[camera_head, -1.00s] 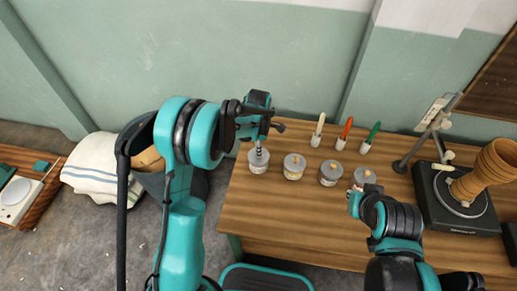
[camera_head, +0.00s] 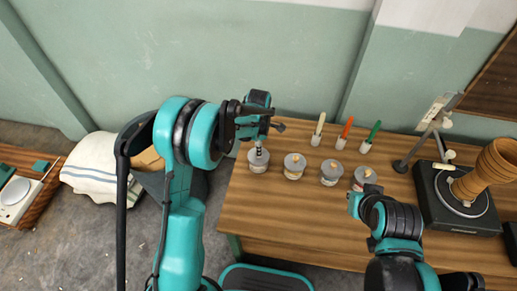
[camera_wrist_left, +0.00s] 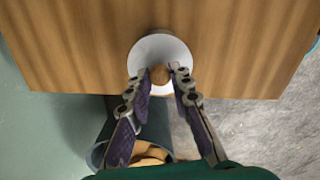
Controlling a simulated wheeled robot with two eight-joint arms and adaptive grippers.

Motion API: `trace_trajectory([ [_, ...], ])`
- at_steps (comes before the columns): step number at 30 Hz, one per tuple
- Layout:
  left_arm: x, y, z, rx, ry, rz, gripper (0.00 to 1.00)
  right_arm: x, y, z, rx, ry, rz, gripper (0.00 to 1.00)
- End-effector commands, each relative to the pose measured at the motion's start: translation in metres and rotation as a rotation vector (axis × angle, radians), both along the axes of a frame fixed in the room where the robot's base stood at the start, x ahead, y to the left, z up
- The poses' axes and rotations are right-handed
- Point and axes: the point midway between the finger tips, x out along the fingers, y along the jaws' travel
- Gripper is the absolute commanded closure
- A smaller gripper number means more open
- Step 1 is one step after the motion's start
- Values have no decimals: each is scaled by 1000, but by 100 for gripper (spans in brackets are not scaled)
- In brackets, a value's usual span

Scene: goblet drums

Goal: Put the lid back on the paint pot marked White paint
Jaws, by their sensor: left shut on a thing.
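Several small paint pots with grey lids and tan knobs stand in a row on the wooden table. The leftmost pot (camera_head: 258,168) is under my left gripper (camera_head: 259,147); its label is too small to read. In the left wrist view, my left gripper's fingers (camera_wrist_left: 158,76) are shut on the round knob of a pale lid (camera_wrist_left: 160,47). The lid is at the leftmost pot; I cannot tell if it rests fully on it. Further right are a second pot (camera_head: 294,172), a third pot (camera_head: 330,178) and a fourth pot (camera_head: 361,184). My right gripper's fingers do not show.
Behind the pots stand holders with a cream (camera_head: 318,131), a red (camera_head: 345,132) and a green (camera_head: 371,136) handled tool. A black turntable (camera_head: 430,186) with a tan goblet-shaped piece (camera_head: 490,168) is at right. The front left table top (camera_head: 265,215) is clear.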

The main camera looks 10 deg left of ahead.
Motion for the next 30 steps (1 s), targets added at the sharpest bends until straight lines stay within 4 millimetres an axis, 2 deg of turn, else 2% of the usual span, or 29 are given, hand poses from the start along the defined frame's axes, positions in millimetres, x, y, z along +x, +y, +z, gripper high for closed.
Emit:
trace_trajectory([
  [5,0,0,0,0,0,0,100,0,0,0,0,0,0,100],
  [6,0,0,0,0,0,0,77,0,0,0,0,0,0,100],
  [9,0,0,0,0,0,0,55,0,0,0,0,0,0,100],
  [15,0,0,0,0,0,0,55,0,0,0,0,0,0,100],
  [18,0,0,0,0,0,0,34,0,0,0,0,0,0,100],
  [30,0,0,3,0,0,0,34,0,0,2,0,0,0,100],
])
